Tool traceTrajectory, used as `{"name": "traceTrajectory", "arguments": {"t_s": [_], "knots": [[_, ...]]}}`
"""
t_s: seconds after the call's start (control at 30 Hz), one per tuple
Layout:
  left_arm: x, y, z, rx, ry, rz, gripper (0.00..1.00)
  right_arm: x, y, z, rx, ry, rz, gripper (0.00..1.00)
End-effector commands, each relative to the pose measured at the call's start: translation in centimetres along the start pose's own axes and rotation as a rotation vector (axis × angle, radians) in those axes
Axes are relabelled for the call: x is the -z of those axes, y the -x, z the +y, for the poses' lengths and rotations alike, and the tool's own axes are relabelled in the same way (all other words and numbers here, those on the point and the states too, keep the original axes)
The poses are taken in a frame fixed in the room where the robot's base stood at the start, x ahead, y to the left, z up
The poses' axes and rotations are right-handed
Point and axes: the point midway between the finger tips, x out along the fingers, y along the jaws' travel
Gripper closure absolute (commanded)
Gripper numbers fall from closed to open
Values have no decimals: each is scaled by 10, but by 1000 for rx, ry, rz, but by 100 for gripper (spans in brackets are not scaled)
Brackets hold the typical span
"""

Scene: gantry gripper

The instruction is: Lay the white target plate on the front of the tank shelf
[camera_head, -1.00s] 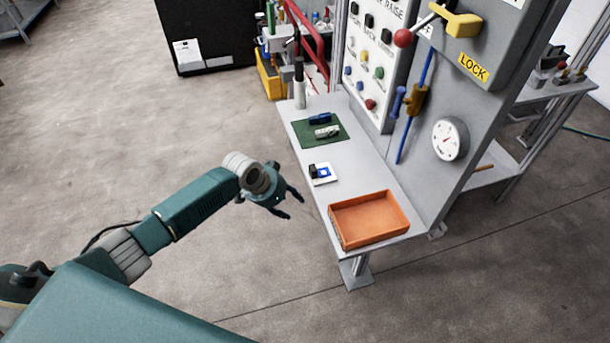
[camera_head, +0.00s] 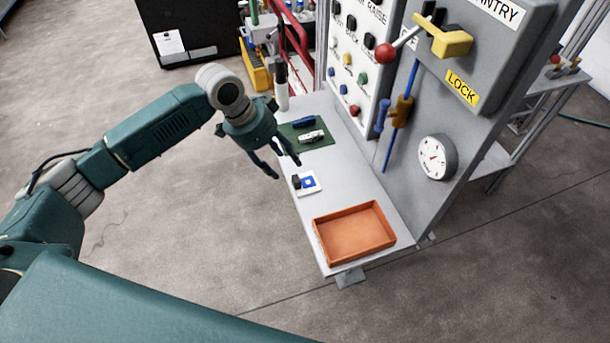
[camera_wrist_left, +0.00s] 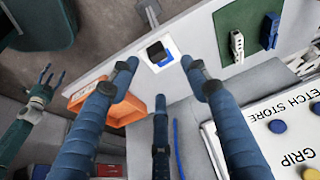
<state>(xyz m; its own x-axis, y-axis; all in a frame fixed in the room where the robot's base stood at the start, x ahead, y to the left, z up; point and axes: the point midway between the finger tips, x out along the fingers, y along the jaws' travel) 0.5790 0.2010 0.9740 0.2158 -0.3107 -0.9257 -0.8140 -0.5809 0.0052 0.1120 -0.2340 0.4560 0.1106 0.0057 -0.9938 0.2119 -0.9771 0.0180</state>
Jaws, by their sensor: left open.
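The white target plate (camera_head: 312,189), small and square with a blue square on it, lies on the grey bench between the green mat and the orange tray. A small black block stands at its left edge. My left gripper (camera_head: 286,169) is open and empty, fingers pointing down, above the bench edge just up-left of the plate. In the left wrist view the plate (camera_wrist_left: 168,62) shows between and beyond the spread fingers (camera_wrist_left: 160,70). My right gripper (camera_wrist_left: 54,72) shows at the left of that view, fingers apart and empty. I cannot make out a tank shelf.
The orange tray (camera_head: 318,241) stands at the bench's near end. The green mat (camera_head: 322,142) holds a blue and a pale part. A panel with buttons, a red-knobbed lever (camera_head: 386,53) and a gauge (camera_head: 436,157) rises along the bench's right side. Open floor lies left.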

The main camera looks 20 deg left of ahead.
Motion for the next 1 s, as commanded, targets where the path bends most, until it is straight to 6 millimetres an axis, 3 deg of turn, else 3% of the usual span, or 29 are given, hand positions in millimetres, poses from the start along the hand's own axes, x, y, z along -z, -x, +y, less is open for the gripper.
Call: {"name": "traceTrajectory", "arguments": {"t_s": [0.2, 0.37, 0.53, 0.7, 0.93, 0.97, 1.0], "knots": [[1, -31, 1, -2, 2, 0, 53, -18, 9, -4, 5, 0, -24, 40], [1, -41, 0, 0, 3, 0, 53, -34, 15, -6, 8, 0, -49, 40], [2, -65, 0, -2, 4, -1, 53, -26, 30, -5, 6, 0, -40, 40], [1, -85, -1, 1, 2, 0, 53, -10, 31, -3, 4, 0, -16, 40], [0, -88, -2, 2, 1, 1, 53, -8, 30, -2, 3, 1, -13, 40], [0, -88, -2, 2, 1, 1, 55, -8, 30, -2, 3, 1, -14, 40], [0, -88, -2, 2, 1, 1, 63, -9, 30, -2, 3, 1, -15, 40]]}}
